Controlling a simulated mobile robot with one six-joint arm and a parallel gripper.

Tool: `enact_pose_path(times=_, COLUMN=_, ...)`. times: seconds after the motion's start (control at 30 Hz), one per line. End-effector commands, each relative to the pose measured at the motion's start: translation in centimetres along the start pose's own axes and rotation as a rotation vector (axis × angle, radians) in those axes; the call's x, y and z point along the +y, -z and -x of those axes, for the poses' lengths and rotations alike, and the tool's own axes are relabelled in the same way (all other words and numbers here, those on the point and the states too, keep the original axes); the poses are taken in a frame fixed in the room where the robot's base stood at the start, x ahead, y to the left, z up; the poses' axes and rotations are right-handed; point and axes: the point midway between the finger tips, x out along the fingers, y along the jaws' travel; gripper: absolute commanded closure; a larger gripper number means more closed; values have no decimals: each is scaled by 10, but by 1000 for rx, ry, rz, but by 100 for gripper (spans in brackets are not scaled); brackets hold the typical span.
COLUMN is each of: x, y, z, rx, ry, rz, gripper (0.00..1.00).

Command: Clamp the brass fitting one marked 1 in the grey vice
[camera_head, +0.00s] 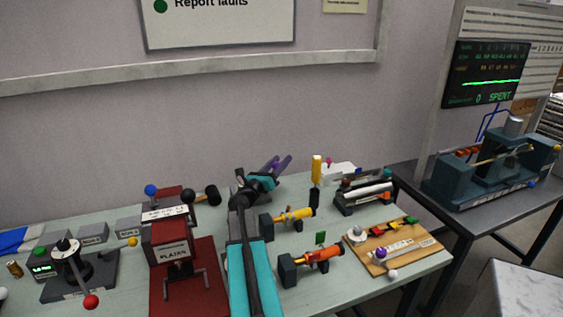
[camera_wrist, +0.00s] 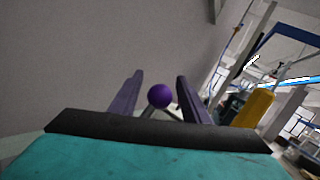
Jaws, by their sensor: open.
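My gripper (camera_head: 277,165) has two purple fingers and is raised over the back of the bench, pointing away. In the wrist view its fingers (camera_wrist: 158,95) stand apart with nothing held between them. A purple ball (camera_wrist: 160,96) shows beyond the gap. A small brass-coloured piece (camera_head: 14,268) stands at the far left of the bench; it may be a brass fitting, but no mark is readable. A grey block (camera_head: 237,224) is partly hidden behind my arm; I cannot tell if it is the grey vice.
A red press (camera_head: 172,242) stands left of my arm. Two dark holders carry a yellow tube (camera_head: 293,214) and an orange tube (camera_head: 318,257) to the right. A yellow-handled tool (camera_head: 317,169) stands upright behind them. A wooden board (camera_head: 392,262) lies near the right edge.

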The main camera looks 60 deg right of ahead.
Motion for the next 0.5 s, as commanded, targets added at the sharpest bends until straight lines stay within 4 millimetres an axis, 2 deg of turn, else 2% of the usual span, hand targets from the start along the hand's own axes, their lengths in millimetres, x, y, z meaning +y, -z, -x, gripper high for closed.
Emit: enact_pose_path(times=0.5, x=-1, y=1, z=71, rx=-1, ry=-1, rz=0, gripper=57)
